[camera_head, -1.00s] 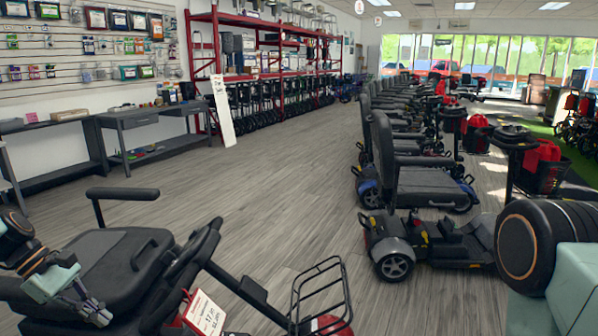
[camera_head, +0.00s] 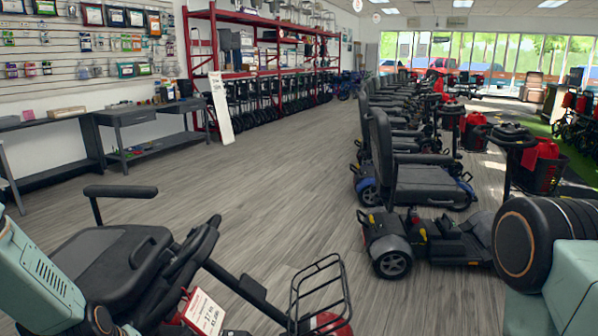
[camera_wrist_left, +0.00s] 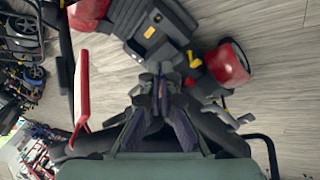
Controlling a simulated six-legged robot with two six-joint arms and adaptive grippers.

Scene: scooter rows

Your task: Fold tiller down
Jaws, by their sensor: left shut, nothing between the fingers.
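The near scooter's tiller (camera_head: 238,284) is raised and slanted in the head view, running from the dark handlebar (camera_head: 200,243) down toward the front. A white price tag (camera_head: 205,312) with a red edge hangs beside it; the tag's edge also shows in the wrist view (camera_wrist_left: 82,92). My left arm fills the lower left corner of the head view, and its gripper is hidden there. In the wrist view my left gripper (camera_wrist_left: 164,72) is shut and empty, over the scooter's dark deck (camera_wrist_left: 150,28). I cannot tell whether it touches the scooter. My right gripper is out of view.
The scooter's black seat (camera_head: 112,262) is beside my left arm, and a wire basket (camera_head: 318,290) is at its front. A row of scooters (camera_head: 430,185) stands to the right. The wood floor (camera_head: 260,180) between is clear. A red fender (camera_wrist_left: 228,62) shows in the wrist view.

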